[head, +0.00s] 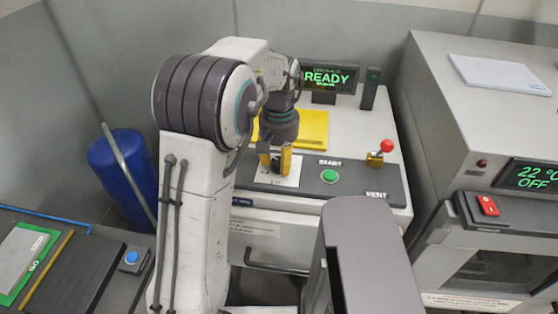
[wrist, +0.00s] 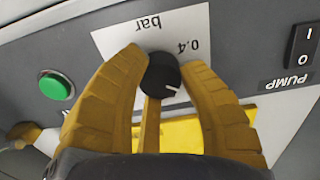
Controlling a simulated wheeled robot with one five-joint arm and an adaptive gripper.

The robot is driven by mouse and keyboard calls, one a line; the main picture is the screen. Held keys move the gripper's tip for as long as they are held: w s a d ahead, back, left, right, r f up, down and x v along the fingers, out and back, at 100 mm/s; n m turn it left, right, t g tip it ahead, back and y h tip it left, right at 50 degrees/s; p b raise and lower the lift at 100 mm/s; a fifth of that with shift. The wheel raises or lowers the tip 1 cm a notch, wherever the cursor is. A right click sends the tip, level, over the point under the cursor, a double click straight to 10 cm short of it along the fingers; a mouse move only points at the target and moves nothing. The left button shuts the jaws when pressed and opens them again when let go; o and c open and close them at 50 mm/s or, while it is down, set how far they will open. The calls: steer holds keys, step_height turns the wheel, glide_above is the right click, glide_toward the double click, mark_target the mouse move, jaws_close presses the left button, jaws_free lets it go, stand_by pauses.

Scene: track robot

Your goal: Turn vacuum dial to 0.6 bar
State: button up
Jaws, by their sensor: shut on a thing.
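The vacuum dial is a round black knob (wrist: 161,73) with a white pointer mark, on a white scale card (wrist: 112,40). In the wrist view the card reads upside down, with "bar" and "0.4" legible; other scale marks are hidden. The pointer mark is toward the lower right of the knob, away from the "0.4" label. My gripper (wrist: 163,62) has its two yellow fingers on either side of the knob, shut on it.
A green START button (head: 329,176) and a red-knobbed VENT lever (head: 385,147) are right of the dial. A PUMP rocker switch (wrist: 302,47) shows in the wrist view. The display (head: 328,78) reads "READY". A yellow plate (head: 312,130) lies behind my gripper.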

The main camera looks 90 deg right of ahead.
mark_target(279, 161)
steer(key=shift+a+f+n, duration=0.1)
steer(key=shift+f+n, duration=0.05)
steer(key=shift+n, duration=0.35)
steer(key=o, duration=1.2)
step_height(279, 161, up, 12)
steer(key=shift+r, duration=0.1)
stand_by(1.0)
